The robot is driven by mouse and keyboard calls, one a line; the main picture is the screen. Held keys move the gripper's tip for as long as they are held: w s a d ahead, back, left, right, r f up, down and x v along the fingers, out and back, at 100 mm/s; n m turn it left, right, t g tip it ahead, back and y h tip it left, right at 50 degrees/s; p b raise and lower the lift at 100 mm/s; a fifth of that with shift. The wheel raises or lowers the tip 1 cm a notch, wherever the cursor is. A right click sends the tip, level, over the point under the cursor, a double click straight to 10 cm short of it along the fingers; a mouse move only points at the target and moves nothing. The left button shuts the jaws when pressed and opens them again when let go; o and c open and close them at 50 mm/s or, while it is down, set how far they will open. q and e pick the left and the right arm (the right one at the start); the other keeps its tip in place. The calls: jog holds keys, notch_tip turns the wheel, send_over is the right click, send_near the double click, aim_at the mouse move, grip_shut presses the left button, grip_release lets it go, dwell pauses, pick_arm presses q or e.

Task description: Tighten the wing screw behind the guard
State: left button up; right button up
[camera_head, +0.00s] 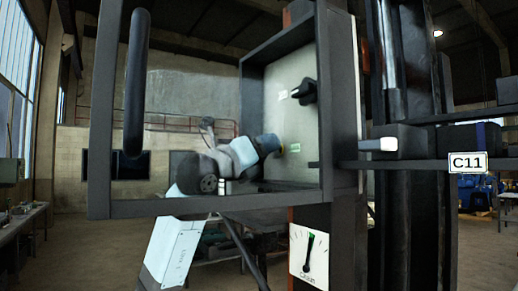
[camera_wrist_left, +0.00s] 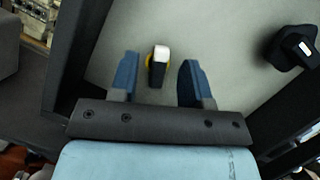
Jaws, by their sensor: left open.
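The guard (camera_head: 98,150) is a dark frame with a clear pane and a black upright handle (camera_head: 138,82), in front of a pale recessed panel (camera_head: 335,100). My left arm reaches in behind the frame. My left gripper (camera_head: 276,147) is open near the panel. In the left wrist view, the wing screw (camera_wrist_left: 158,66), dark with a white end and a yellow base, stands between the two blue fingers of my left gripper (camera_wrist_left: 159,82), apart from both. In the head view the fingers mostly hide it; a little yellow (camera_head: 282,149) shows. My right gripper is not in view.
A black knob (camera_head: 305,92) with a white mark sits higher on the panel, and to the right in the wrist view (camera_wrist_left: 293,47). A gauge (camera_head: 309,257) is below. Dark walls surround the recess. A shelf labelled C11 (camera_head: 467,163) stands at right.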

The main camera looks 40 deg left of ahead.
pick_arm(q)
jog(key=shift+w+d, duration=0.2)
jog(key=shift+w, duration=0.45)
grip_shut()
jog(key=shift+a+f+m+b, duration=0.1)
jog(key=shift+f+m+b, duration=0.05)
jog(key=shift+m+b, duration=0.45)
jog(key=m+h, duration=0.2)
jog(key=m, duration=0.1)
jog(key=shift+m+b, duration=0.4)
jog(key=shift+m+h, duration=0.7)
jog(key=shift+m, duration=0.6)
